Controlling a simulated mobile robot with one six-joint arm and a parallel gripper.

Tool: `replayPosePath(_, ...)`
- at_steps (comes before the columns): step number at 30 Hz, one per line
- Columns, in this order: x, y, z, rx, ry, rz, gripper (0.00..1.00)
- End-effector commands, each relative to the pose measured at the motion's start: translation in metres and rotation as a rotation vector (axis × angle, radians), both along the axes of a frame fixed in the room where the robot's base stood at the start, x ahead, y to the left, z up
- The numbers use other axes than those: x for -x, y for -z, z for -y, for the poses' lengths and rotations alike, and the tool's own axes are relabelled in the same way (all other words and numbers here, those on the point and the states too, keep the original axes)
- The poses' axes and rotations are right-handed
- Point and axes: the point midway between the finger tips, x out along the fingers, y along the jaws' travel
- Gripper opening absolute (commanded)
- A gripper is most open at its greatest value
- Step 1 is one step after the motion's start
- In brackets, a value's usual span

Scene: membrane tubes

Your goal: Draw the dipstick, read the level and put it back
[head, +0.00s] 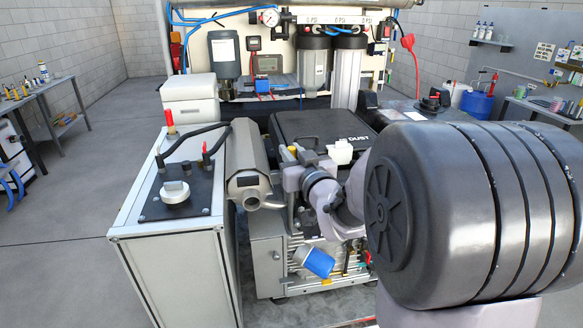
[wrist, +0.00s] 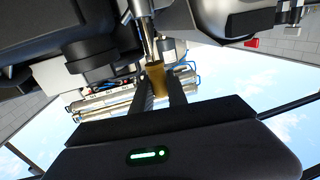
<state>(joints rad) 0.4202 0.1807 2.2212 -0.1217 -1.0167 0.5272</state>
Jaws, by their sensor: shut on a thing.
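My gripper (wrist: 158,84) shows in the wrist view with its two dark fingers on either side of a yellow-brown piece, which looks like the dipstick's handle (wrist: 155,76). The fingers are shut on it. A grey metal tube or rod (wrist: 148,38) shows just past the handle, in line with it. I cannot tell whether the dipstick is seated in its tube or partly drawn. No level mark is visible. In the head view my wrist covers most of this spot over the engine (head: 330,262), and the fingers are not clear there.
A grey silencer (head: 247,160) and a battery cabinet (head: 172,255) stand left. A blue filter (head: 318,262) sticks out in front. Filter housings (head: 314,68) stand behind.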

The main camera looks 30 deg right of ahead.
Motion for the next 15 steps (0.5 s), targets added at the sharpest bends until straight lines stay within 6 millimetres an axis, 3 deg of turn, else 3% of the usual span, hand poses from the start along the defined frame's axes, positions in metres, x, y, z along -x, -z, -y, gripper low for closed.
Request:
replayPosePath(1,0.0,-0.028,0.0,0.003,0.0,0.007,0.0)
replayPosePath(6,0.0,-0.086,0.0,0.002,0.0,0.005,0.0)
replayPosePath(15,0.0,-0.141,0.0,-0.001,0.0,0.001,0.0)
